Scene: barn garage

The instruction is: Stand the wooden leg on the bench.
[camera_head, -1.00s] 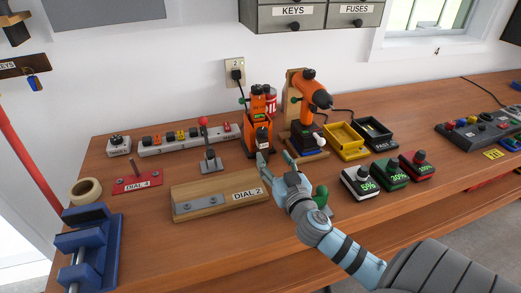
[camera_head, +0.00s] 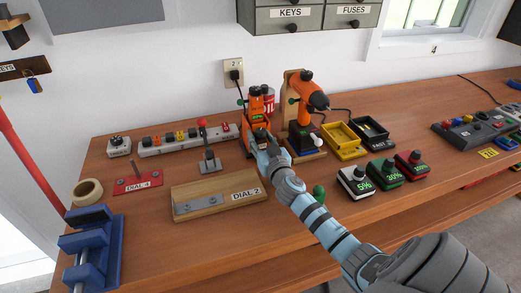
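I cannot make out a clear wooden leg on the wooden bench (camera_head: 150,235). A light wooden block marked DIAL 2 (camera_head: 222,204) lies flat near the front, with grey metal plates on it. My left gripper is not in view.
An orange drill (camera_head: 308,90) on a wooden stand is right of my gripper. A lever (camera_head: 208,155), power strip (camera_head: 190,138), yellow bin (camera_head: 342,138) and dial boxes (camera_head: 384,174) surround it. A blue vise (camera_head: 92,245) is at the left. The front strip of bench is mostly clear.

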